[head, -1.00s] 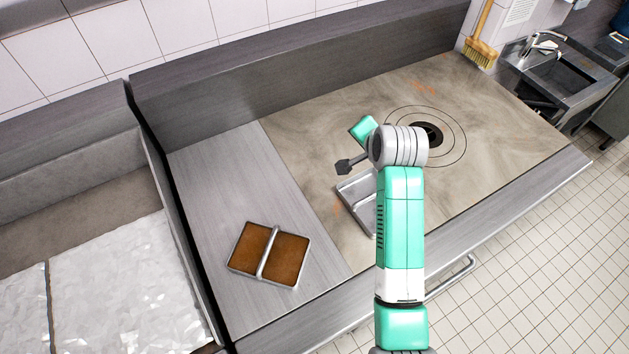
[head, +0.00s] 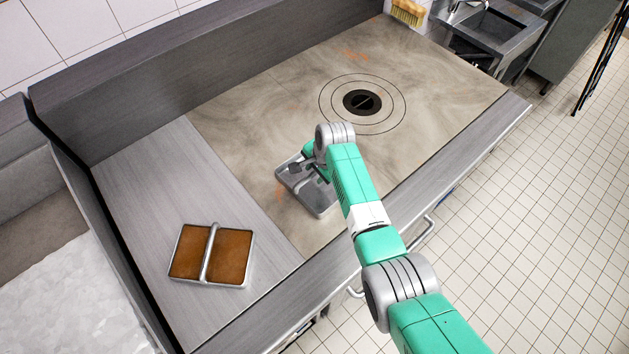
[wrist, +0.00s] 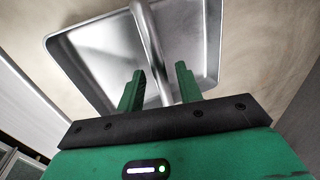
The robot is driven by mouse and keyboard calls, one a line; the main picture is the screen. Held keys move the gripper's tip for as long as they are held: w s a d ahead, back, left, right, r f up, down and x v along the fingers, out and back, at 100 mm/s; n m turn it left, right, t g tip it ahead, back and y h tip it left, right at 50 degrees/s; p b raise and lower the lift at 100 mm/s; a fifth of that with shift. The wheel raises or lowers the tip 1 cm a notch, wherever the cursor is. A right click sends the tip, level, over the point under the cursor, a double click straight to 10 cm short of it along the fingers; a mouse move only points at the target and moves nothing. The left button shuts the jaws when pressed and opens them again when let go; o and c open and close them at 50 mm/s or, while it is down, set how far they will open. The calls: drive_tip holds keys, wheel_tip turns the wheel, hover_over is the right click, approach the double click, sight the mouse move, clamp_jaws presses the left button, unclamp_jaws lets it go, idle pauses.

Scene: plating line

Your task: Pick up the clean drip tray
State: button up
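The clean drip tray (head: 318,196) is a bare, shiny metal tray lying on the stained plate. In the wrist view the clean drip tray (wrist: 95,52) shows its empty floor and a bar handle (wrist: 150,45) arching across its middle. My gripper (wrist: 157,75) is over the tray with its two green fingers apart, one on each side of the handle. A gap shows between each finger and the bar. In the head view my arm hides part of the tray and the fingers. A second tray (head: 247,283), filled with brown residue, lies on the steel counter at the left.
The stained plate (head: 250,105) has a round ringed hole (head: 362,102) behind my arm. A raised back wall (head: 180,70) borders the counter. A brush (head: 408,12) and a sink (head: 490,28) are at the far right. Bare steel (head: 150,170) lies around the brown tray.

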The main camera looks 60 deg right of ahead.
drive_tip(key=shift+w+d+f, duration=0.15)
drive_tip(key=shift+w+f, duration=0.05)
drive_tip(key=shift+f, duration=0.45)
drive_tip(key=shift+c, duration=0.2)
clamp_jaws()
drive_tip(key=shift+r, duration=0.1)
drive_tip(key=r, duration=0.2)
drive_tip(key=r+p, duration=0.1)
drive_tip(key=shift+a+r, duration=0.3)
drive_tip(key=shift+r, duration=0.05)
drive_tip(key=s+a+p, duration=0.1)
drive_tip(key=s+a, duration=0.1)
drive_tip(key=a, duration=0.5)
drive_tip(key=s+a+r+p, duration=0.1)
drive_tip(key=s+a, duration=0.1)
drive_tip(key=a, duration=0.6)
